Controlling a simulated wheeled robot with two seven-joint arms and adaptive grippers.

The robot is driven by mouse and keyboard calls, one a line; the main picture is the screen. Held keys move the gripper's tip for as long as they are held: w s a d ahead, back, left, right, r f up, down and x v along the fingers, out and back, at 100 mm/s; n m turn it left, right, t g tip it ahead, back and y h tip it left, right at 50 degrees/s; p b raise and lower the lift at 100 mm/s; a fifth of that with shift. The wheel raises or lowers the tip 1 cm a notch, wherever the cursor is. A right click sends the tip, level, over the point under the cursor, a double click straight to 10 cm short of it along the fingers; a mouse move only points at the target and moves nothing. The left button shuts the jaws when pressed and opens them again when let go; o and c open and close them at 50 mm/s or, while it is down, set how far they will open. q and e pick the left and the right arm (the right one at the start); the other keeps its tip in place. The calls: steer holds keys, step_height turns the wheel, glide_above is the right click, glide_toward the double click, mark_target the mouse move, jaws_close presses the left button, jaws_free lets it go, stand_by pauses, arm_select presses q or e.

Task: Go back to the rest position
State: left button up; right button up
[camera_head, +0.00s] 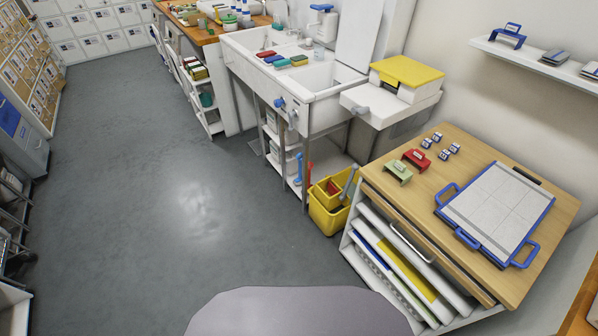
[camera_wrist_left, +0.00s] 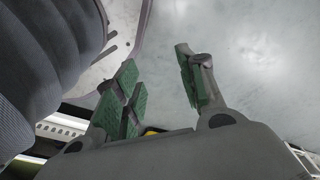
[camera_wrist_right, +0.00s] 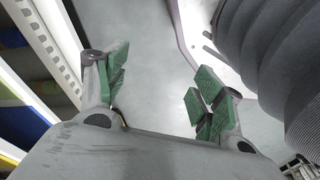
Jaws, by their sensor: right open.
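My left gripper (camera_wrist_left: 160,88) shows in the left wrist view, with its green-padded fingers well apart and nothing between them. My right gripper (camera_wrist_right: 158,88) shows in the right wrist view, also with its fingers spread and nothing between them. Both hang above the grey floor, close beside my own body. Neither gripper shows in the head view.
A wooden-topped cabinet (camera_head: 479,142) stands at the right, bearing a blue-handled board (camera_head: 497,205), a red holder (camera_head: 416,158) and a green holder (camera_head: 398,172). A yellow bucket (camera_head: 327,212) stands beside it, below the sink (camera_head: 325,80). The floor (camera_head: 150,170) at left is clear.

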arm_select(q)
steer(key=s+a+r+p, duration=0.1)
steer(key=s+a+p, duration=0.1)
steer(key=s+p, duration=0.5)
steer(key=s+a+r+p, duration=0.2)
steer(key=s+a+p, duration=0.1)
steer(key=s+p, duration=0.5)
steer(key=shift+s+a+r+g, duration=0.15)
steer(key=shift+s+g, duration=0.15)
steer(key=shift+s, duration=0.25)
arm_select(e)
steer(key=s+d+r, duration=0.1)
steer(key=s+d, duration=0.1)
steer(key=s, duration=0.6)
steer(key=s+d+r, duration=0.2)
steer(key=s+d, duration=0.1)
steer(key=s, duration=0.5)
steer(key=shift+d+r+g, duration=0.15)
steer(key=shift+g, duration=0.15)
arm_select(q)
steer(key=shift+f, duration=0.2)
arm_select(e)
steer(key=shift+f, duration=0.2)
arm_select(q)
step_height(320, 180, down, 4)
steer(key=b, duration=0.4)
steer(key=shift+f, duration=0.15)
arm_select(e)
step_height(320, 180, down, 4)
steer(key=shift+f, duration=0.15)
